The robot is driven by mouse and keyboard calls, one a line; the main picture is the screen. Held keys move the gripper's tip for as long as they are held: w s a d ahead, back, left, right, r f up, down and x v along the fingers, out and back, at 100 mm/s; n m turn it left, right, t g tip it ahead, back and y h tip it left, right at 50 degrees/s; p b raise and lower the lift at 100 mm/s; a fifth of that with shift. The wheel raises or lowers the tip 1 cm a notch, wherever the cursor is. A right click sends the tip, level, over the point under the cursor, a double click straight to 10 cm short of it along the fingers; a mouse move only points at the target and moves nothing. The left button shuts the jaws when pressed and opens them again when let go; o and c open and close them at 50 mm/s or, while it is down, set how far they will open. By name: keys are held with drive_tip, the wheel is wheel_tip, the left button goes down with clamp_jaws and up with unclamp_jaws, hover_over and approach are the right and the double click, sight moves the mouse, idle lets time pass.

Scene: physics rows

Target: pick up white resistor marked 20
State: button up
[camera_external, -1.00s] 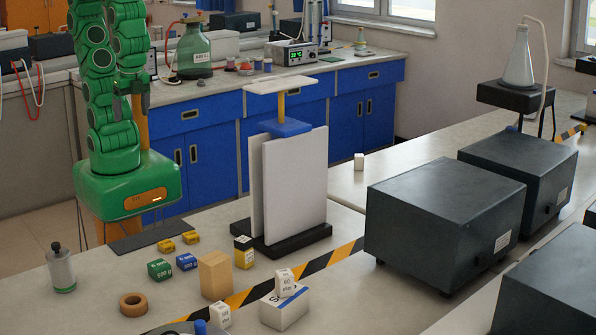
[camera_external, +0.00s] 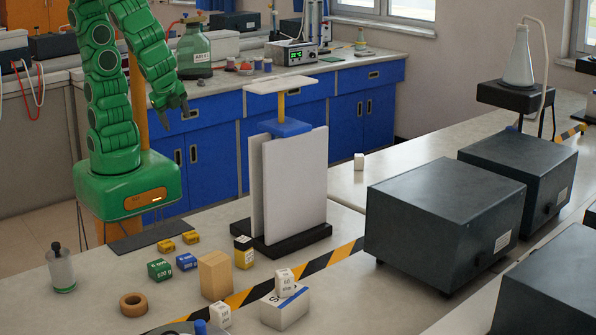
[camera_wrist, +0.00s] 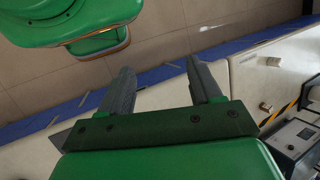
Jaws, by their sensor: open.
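Small white blocks show in the external view. One (camera_external: 285,282) stands upright on a white box, one (camera_external: 220,315) stands on the bench at the front edge of the picture, and one (camera_external: 359,161) stands alone beyond the striped tape. Their printed marks are too small to read surely, so I cannot tell which is marked 20. My gripper (camera_external: 180,112) is raised above the back left of the bench, apart from all the blocks. In the wrist view its two fingers (camera_wrist: 160,68) are spread with nothing between them.
A tan block (camera_external: 215,276), a yellow block (camera_external: 244,252), green and blue blocks and a tape ring (camera_external: 133,304) lie in front. Upright white panels (camera_external: 295,185) stand mid-bench. A dark box (camera_external: 445,220) is at right. A bottle (camera_external: 61,270) stands at left.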

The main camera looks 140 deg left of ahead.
drive_tip(key=w+a+f+m+y, duration=0.2)
drive_tip(key=w+a+m+y, duration=0.2)
drive_tip(key=w+a, duration=0.25)
drive_tip(key=w+a+f+m+y, duration=0.3)
drive_tip(key=w+a+y, duration=0.15)
drive_tip(key=a, duration=0.35)
drive_tip(key=w+f+m+t, duration=0.1)
drive_tip(key=w+f+m, duration=0.1)
drive_tip(key=f+m, duration=0.1)
drive_tip(key=w+a+f+m+t, duration=0.1)
drive_tip(key=w+f+m+t, duration=0.1)
drive_tip(key=w+f+m, duration=0.1)
drive_tip(key=w+a+f+m+t, duration=0.1)
drive_tip(key=w+f+m, duration=0.2)
drive_tip(key=f, duration=0.3)
drive_tip(key=shift+w+a+f+m+y, duration=0.25)
drive_tip(key=shift+f+m, duration=0.1)
drive_tip(key=shift+m, duration=0.55)
drive_tip(key=shift+d+f+m, duration=0.1)
drive_tip(key=shift+f+m, duration=0.2)
drive_tip(key=shift+f, duration=0.3)
drive_tip(key=shift+t, duration=0.3)
drive_tip(key=shift+w+x, duration=0.2)
drive_tip(key=shift+x, duration=1.75)
drive_tip(key=shift+w+x, duration=0.25)
drive_tip(key=shift+x, duration=1.75)
drive_tip(key=shift+d+f, duration=0.1)
drive_tip(key=shift+s, duration=0.1)
drive_tip(key=c, duration=1)
